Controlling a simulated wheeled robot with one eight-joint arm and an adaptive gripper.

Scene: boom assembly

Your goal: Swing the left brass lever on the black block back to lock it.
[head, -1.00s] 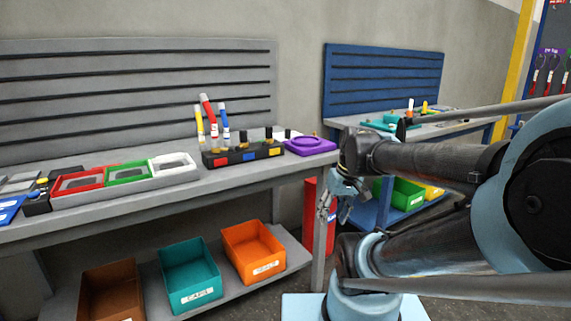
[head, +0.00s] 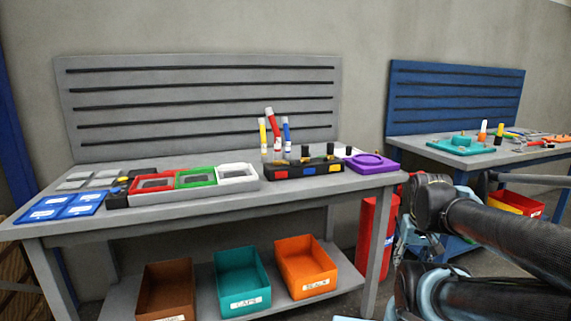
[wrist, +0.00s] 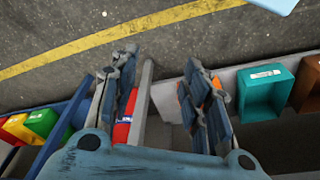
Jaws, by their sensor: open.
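The black block (head: 296,172) with yellow, blue and red patches stands on the right half of the grey bench in the head view. Small brass parts show along its top, too small to tell which is the left lever or how it is turned. Yellow, red and blue tubes rise from its back left. My gripper (head: 415,247) hangs to the right of the bench, well apart from the block and partly hidden by my arm. In the wrist view my gripper (wrist: 168,95) is open and empty, its fingers wide apart above the floor and lower shelf. The block is not in the wrist view.
A purple fixture (head: 371,163) sits right of the block. Red, green and white trays (head: 194,179) and blue panels (head: 62,206) lie to its left. Bins, including an orange one (head: 306,266), stand on the lower shelf. A red cylinder (head: 376,240) stands beside the bench.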

